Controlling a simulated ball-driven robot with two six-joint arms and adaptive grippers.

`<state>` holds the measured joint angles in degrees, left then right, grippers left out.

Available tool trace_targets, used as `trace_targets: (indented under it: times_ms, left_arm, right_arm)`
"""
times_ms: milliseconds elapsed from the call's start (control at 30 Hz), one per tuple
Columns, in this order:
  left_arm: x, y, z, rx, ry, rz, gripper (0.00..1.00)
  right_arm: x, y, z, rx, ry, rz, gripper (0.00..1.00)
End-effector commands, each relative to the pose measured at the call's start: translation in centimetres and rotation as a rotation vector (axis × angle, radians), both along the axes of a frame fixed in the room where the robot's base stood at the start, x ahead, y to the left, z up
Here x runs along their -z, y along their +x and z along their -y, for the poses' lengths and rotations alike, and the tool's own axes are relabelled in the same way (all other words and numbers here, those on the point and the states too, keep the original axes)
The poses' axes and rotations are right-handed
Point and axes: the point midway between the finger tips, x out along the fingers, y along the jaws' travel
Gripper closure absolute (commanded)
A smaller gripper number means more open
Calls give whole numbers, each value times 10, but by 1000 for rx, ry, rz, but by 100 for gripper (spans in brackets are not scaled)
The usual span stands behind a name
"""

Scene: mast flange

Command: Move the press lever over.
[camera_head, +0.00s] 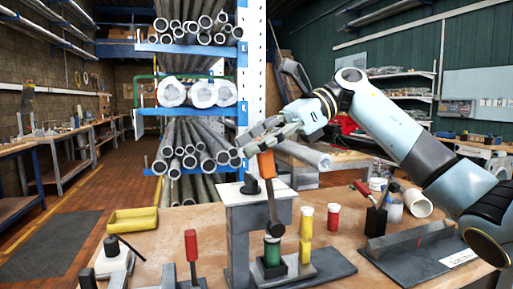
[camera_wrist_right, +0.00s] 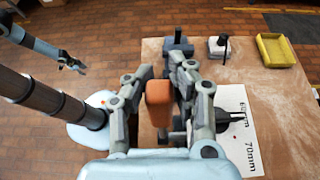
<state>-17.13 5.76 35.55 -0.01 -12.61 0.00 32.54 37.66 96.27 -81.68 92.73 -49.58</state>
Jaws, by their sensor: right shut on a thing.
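The press (camera_head: 241,215) is a grey stand with a white top, upright on the wooden bench. Its lever has an orange handle (camera_head: 267,164) and a dark arm (camera_head: 273,208) that reaches down in front of the press. My right gripper (camera_head: 265,143) is shut on the orange handle from above. In the right wrist view the handle (camera_wrist_right: 158,98) sits between the two fingers (camera_wrist_right: 158,112). My left gripper (camera_wrist_right: 76,66) shows small at the left of the right wrist view, away from the bench; its opening is too small to judge.
A yellow tray (camera_head: 133,219) lies at the left. A pipe rack (camera_head: 190,95) stands behind.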

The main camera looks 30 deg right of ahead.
Motion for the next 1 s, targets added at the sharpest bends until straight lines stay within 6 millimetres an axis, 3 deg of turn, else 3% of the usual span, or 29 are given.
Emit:
trace_targets:
  times_ms: [100, 133, 367, 733, 1000]
  left_arm:
    - [1, -1, 12, -5, -14, 0, 60]
    - [1, -1, 15, -5, -19, 0, 60]
    - [2, -1, 25, -9, -30, -1, 60]
    - [1, -3, 15, -6, -17, -3, 60]
    - [1, -2, 16, -7, -19, -2, 60]
  right_arm:
    - [0, 0, 1, 1, -1, -2, 100]
    - [-1, 0, 1, 1, -1, -2, 81]
    - [-1, 0, 1, 1, 0, 0, 52]
    - [-4, -1, 9, 2, -2, 0, 52]
    - [-30, -13, 58, 6, -4, -1, 52]
